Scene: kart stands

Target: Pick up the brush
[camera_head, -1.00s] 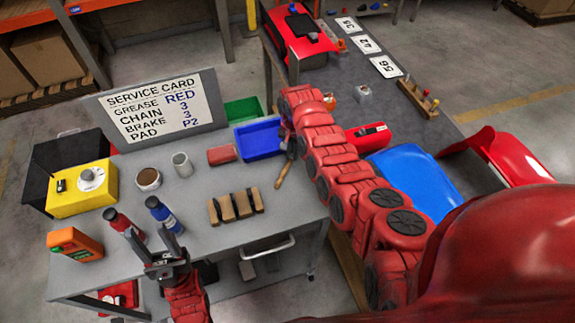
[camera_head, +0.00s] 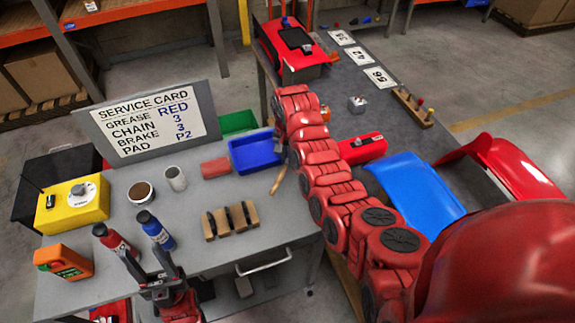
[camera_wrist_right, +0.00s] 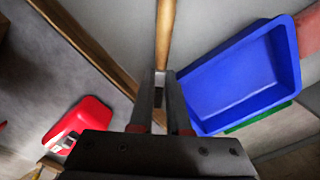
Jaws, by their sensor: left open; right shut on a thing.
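The brush shows as a wooden handle (camera_head: 279,178) in the head view, at the right edge of the grey table (camera_head: 205,255). In the right wrist view the handle (camera_wrist_right: 165,35) runs up from the jaws. My right gripper (camera_wrist_right: 160,85) is shut on it, beside the blue bin (camera_wrist_right: 245,80). The brush's head is hidden or not clear to me. In the head view the right arm mostly covers the right gripper. My left gripper (camera_head: 150,262) is open and empty, at the front of the table by the red and blue bottles.
A blue bin (camera_head: 255,151), a red block (camera_head: 215,168) and a wooden rack (camera_head: 231,220) stand near the brush. A red bottle (camera_head: 113,242), a blue bottle (camera_head: 153,229), a yellow box (camera_head: 74,205) and an orange container (camera_head: 63,262) are at the left. A second table (camera_head: 350,125) is at the right.

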